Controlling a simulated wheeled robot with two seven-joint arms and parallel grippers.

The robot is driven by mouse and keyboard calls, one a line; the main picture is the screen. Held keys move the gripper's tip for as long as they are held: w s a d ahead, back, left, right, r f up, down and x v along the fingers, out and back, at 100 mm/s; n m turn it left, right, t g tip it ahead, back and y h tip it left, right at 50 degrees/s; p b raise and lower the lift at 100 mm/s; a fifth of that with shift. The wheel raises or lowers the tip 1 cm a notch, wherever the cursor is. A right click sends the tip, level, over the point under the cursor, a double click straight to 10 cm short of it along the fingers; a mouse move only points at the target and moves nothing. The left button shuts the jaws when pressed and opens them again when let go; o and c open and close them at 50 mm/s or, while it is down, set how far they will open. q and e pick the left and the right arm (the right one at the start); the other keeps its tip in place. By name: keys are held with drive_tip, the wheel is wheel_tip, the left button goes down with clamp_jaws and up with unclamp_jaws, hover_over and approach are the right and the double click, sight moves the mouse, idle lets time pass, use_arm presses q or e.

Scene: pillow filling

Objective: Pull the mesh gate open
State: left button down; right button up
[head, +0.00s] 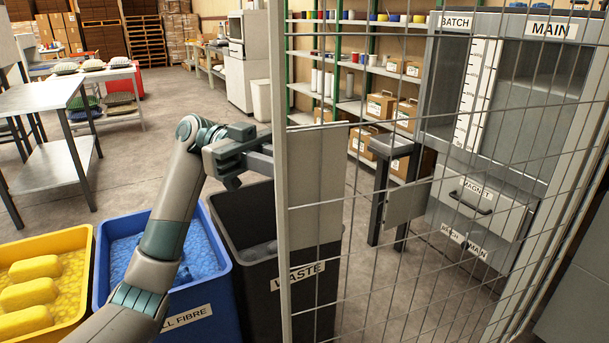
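The mesh gate (281,240) fills the right half of the head view. It has a pale upright frame edge at its left, thin wire mesh, and a flat grey plate (316,180) beside that edge. Through the mesh I see the room behind. My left gripper (262,158) is at the left side of the gate's upright edge, level with the plate. Its fingertips reach the edge or end just in front of it; whether they touch or grip anything is unclear. No handle shows clearly there. My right gripper is out of view.
A black WASTE bin (300,284), a blue fibre bin (185,318) and a yellow bin (40,322) stand below my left arm. Behind the mesh are a BATCH/MAIN cabinet (480,205), a small stand (400,150) and shelves (350,105). Open floor (190,115) lies beyond the bins.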

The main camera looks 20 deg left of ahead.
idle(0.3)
use_arm(q)
drive_tip(key=c, duration=1.9)
unclamp_jaws()
drive_tip(key=shift+d, duration=0.1)
drive_tip(key=shift+o, duration=0.9)
drive_tip(key=shift+w+d, duration=0.15)
drive_tip(key=shift+d, duration=0.05)
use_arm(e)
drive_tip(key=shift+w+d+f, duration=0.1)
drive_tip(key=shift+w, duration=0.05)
use_arm(q)
drive_tip(key=shift+a, duration=0.2)
drive_tip(key=v, duration=1.7)
drive_tip(key=shift+b, duration=0.4)
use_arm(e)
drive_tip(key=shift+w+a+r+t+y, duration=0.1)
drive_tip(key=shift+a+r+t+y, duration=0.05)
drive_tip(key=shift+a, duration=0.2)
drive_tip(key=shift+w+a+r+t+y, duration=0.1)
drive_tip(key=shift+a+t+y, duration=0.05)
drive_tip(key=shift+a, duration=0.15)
use_arm(q)
drive_tip(key=shift+w, duration=0.15)
